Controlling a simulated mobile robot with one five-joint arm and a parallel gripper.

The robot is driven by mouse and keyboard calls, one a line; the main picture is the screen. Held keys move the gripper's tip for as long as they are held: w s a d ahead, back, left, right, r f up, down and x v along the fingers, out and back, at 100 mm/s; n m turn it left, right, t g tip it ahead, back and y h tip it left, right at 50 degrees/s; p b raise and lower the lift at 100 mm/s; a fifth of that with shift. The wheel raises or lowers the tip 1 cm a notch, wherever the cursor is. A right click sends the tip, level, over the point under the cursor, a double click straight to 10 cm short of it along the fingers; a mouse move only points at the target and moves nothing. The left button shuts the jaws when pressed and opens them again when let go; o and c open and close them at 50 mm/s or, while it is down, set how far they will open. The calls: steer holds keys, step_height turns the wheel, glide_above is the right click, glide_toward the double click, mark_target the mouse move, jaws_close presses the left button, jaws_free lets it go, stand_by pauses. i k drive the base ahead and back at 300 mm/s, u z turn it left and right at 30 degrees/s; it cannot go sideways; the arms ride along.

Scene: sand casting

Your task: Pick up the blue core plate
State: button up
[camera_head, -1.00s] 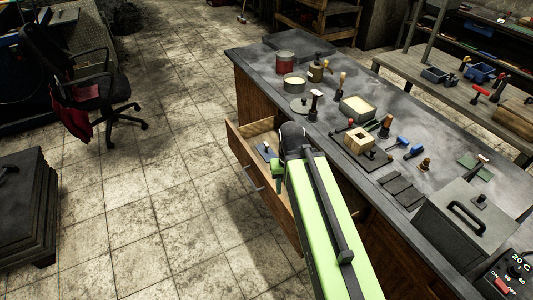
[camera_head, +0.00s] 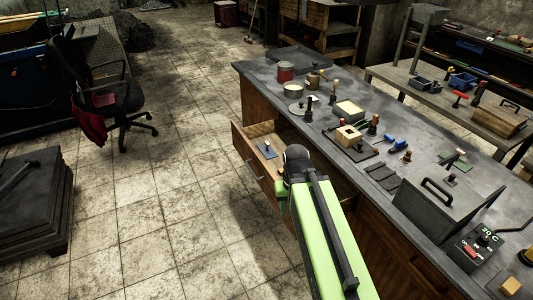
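A small blue-grey plate with a dark upright knob (camera_head: 267,150), which looks like the blue core plate, lies in the open wooden drawer (camera_head: 242,146) of the workbench. My green arm reaches in from the bottom of the view, and its dark end (camera_head: 297,163) is over the drawer's near part, to the right of and nearer than the plate. The plate is apart from my arm in the picture. My gripper's fingers are hidden by the arm, so I cannot see whether they are open or shut.
The workbench top (camera_head: 262,84) holds pots, rammers, a wooden core box (camera_head: 348,137) and a grey furnace with a handle (camera_head: 440,205). An office chair (camera_head: 105,95) and a dark stack (camera_head: 30,205) stand left. The tiled floor between is clear.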

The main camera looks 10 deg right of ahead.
mark_target(268, 152)
steer(key=u, duration=0.75)
steer(key=i, duration=1.1)
steer(key=u, duration=0.6)
steer(key=i, duration=1.55)
steer(key=z, duration=0.7)
steer(key=i, duration=0.7)
steer(key=z, duration=0.6)
